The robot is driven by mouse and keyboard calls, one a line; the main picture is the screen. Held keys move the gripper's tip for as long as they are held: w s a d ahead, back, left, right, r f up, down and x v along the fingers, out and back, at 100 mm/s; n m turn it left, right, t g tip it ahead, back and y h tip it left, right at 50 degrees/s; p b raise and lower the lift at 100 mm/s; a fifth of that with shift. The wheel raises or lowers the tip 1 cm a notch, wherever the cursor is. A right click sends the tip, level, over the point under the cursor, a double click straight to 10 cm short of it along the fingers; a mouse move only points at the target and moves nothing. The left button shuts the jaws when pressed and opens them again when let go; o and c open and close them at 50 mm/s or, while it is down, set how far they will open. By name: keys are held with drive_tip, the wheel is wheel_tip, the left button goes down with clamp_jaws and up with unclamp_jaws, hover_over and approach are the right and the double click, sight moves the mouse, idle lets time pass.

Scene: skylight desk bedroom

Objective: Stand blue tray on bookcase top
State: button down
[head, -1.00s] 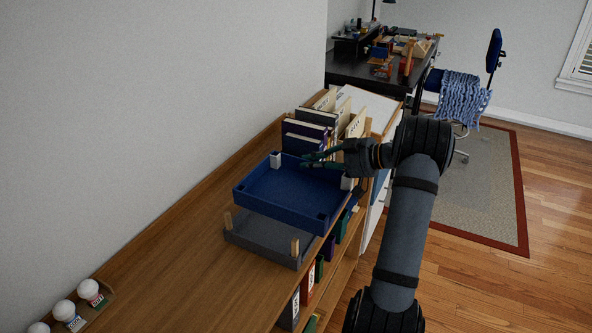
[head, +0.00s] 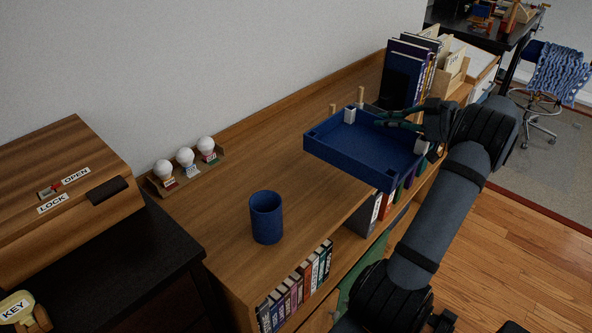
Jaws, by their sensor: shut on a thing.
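The blue tray (head: 365,151) is a shallow square tray with white corner pieces, seen in the head view right of the middle. My gripper (head: 388,122) is shut on its far right rim and holds it roughly level, apparently above the bookcase top. The bookcase top (head: 225,222) is a long brown wooden surface along the wall. The tray overlaps its front edge in the picture. Wooden pegs (head: 360,95) show behind the tray; what they stand on is mostly hidden by the tray. The exact gap under the tray cannot be told.
A blue cup (head: 266,217) stands on the near part of the top. A rack with three white bulbs (head: 186,159) sits by the wall. Upright books (head: 408,70) stand at the far end. A wooden box (head: 70,175) is at left. Bare top lies between cup and tray.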

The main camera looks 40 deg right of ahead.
drive_tip(key=w+a+f, duration=0.1)
drive_tip(key=w+f, duration=0.1)
drive_tip(key=w, duration=0.1)
drive_tip(key=w+a+f+b, duration=0.1)
drive_tip(key=w+a+f, duration=0.1)
drive_tip(key=w+f, duration=0.1)
drive_tip(key=w+a+f+b, duration=0.1)
drive_tip(key=w+a+f, duration=0.1)
drive_tip(key=w, duration=0.2)
drive_tip(key=shift+f, duration=0.2)
drive_tip(key=shift+w+f, duration=0.15)
drive_tip(key=shift+w, duration=0.05)
drive_tip(key=shift+a+f+b, duration=0.1)
drive_tip(key=shift+f+b, duration=0.25)
drive_tip(key=shift+f, duration=1.55)
drive_tip(key=shift+f, duration=0.1)
drive_tip(key=c, duration=2.3)
unclamp_jaws()
drive_tip(key=o, duration=0.5)
drive_tip(key=shift+c, duration=0.2)
